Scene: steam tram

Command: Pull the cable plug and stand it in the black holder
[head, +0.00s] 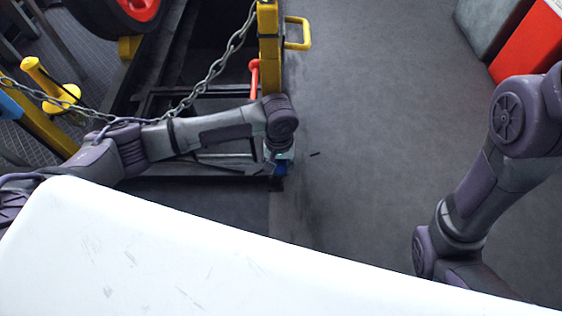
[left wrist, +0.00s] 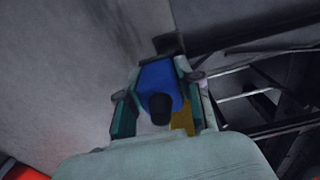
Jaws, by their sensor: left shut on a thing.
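My left gripper (head: 281,157) points down at the near right corner of a dark metal frame. In the left wrist view its fingers (left wrist: 160,70) are on both sides of a blue plug (left wrist: 158,80) with a dark round end, and they are shut on it. A little of the blue plug (head: 281,169) shows below the gripper in the head view. A small black block (left wrist: 168,43) shows just past the plug; I cannot tell if it is the black holder or if the plug touches it. The cable is not clear. My right gripper is hidden.
The dark frame (head: 150,105) has a yellow post (head: 269,50) with a handle and a red lever (head: 254,80). A chain (head: 205,85) hangs across above my left arm. Grey floor (head: 390,90) is open to the right; a red box (head: 530,45) stands far right.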

